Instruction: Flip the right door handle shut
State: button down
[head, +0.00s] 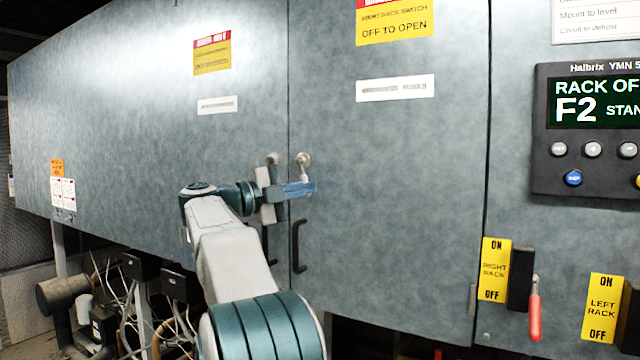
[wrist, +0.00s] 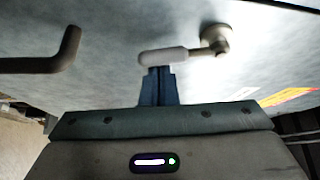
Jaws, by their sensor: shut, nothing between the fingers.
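The right door handle is a small latch with a round metal pivot (head: 303,160) near the left edge of the right door (head: 400,200). In the wrist view the pivot (wrist: 216,38) carries a short arm with a pale grip (wrist: 165,56). The grip points left there, which is downward in the head view. My gripper (head: 312,187) is shut and empty. In the wrist view its blue fingertips (wrist: 158,71) are right at the grip, overlapping its lower edge. I cannot tell whether they touch. In the head view the fingers hide the grip's lower end.
A black pull handle (head: 299,246) sits below the latch, also in the wrist view (wrist: 45,62). Another latch knob (head: 272,158) is on the left door (head: 130,130). A control panel (head: 590,130) and a red-handled rack switch (head: 535,308) are at right.

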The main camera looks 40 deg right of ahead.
jog(key=shift+w+a+m+y, duration=0.2)
jog(key=shift+w+m+y, duration=0.15)
jog(key=shift+m, duration=0.25)
jog(key=shift+w+a+f+p, duration=0.1)
jog(key=shift+w+p, duration=0.15)
jog(key=shift+p, duration=0.15)
jog(key=shift+s+f, duration=0.1)
jog(key=s+a+b, duration=0.1)
jog(key=a+b, duration=0.1)
jog(key=a, duration=0.7)
jog(key=shift+s+b, duration=0.35)
jog(key=shift+a, duration=0.1)
